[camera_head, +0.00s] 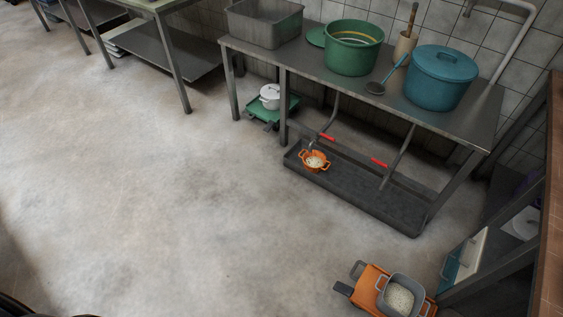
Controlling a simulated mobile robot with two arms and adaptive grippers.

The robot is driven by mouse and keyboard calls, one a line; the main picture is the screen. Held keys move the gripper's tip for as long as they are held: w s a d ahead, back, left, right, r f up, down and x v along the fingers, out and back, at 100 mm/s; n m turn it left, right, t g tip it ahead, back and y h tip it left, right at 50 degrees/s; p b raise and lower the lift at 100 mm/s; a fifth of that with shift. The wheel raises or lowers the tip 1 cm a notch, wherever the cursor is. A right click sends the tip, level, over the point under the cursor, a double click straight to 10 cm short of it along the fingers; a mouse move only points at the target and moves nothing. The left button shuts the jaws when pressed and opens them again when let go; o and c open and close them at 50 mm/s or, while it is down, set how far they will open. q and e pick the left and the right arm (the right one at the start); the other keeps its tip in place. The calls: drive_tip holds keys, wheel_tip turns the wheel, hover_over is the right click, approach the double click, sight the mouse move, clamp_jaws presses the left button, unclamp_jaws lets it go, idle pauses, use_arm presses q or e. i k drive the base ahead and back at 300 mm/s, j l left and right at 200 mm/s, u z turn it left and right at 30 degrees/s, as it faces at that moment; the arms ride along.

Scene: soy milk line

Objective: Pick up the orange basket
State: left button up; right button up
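A small orange basket (316,167) with side handles stands in a dark low trough (375,199) under the metal table. Pale, grain-like contents show inside it. It sits near the trough's left end, close below a pipe outlet. Neither of my grippers is in view, and nothing is seen touching the basket.
The metal table (303,58) above the trough bears a grey bin (265,24), a green tub (352,50) and a blue lidded pot (440,80). Red-handled pipes (379,162) hang over the trough. An orange cart-like base (366,279) carries a grey pot (401,284). Open floor (170,200) lies left.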

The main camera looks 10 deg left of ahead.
sight(314, 161)
drive_tip(key=i+j+z, duration=0.35)
drive_tip(key=i+j, duration=0.65)
drive_tip(key=j, duration=0.1)
